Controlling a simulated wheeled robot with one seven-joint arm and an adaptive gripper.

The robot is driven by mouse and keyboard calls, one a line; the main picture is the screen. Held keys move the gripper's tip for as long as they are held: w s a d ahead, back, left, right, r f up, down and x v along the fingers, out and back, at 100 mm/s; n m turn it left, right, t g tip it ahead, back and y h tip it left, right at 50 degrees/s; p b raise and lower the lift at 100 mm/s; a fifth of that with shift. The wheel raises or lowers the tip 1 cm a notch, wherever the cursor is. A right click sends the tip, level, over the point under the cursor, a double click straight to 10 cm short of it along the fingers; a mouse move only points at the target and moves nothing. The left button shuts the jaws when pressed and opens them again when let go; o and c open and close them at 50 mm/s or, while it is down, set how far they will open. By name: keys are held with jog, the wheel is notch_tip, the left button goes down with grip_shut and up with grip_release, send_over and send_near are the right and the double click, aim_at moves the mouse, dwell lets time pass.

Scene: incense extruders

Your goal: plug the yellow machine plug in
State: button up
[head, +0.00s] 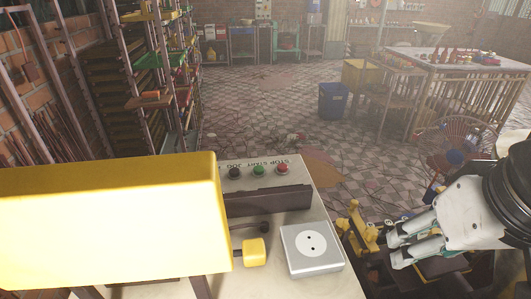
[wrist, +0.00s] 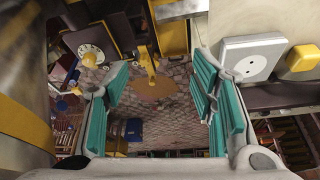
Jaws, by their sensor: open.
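The yellow plug (head: 253,251) lies on the pale machine top, just left of the socket box, with a dark cable behind it. The socket (head: 311,245) is a white round face with two holes on a square grey-white box. The plug and box are apart. In the wrist view the socket (wrist: 250,66) is at the upper right, with the yellow plug (wrist: 303,58) at the right edge. My gripper (head: 393,249) is to the right of the machine top, away from plug and socket. Its teal-padded fingers are open with nothing between them in the wrist view (wrist: 158,75).
A large yellow machine housing (head: 110,222) fills the left front. A dark bar (head: 268,200) and a button panel (head: 260,170) stand behind the plug. Yellow machine parts (head: 357,228) are beyond the right edge. A blue bin (head: 333,100) stands on the tiled floor.

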jog(key=w+a+r+m+g+p, duration=0.1)
jog(key=w+a+r+m+p, duration=0.2)
jog(key=a+r+m+p, duration=0.15)
notch_tip(320, 180, up, 2)
jog(key=m+g+p, duration=0.3)
jog(key=m+p, duration=0.6)
jog(key=m, duration=0.2)
send_over(249, 247)
jog(key=shift+d+r, duration=0.15)
jog(key=shift+r, duration=0.05)
jog(key=shift+f, duration=0.1)
notch_tip(249, 247, down, 8)
jog(key=shift+f, duration=0.25)
jog(key=shift+f, duration=0.1)
jog(key=shift+f+p, duration=0.7)
jog(key=shift+f, duration=1.75)
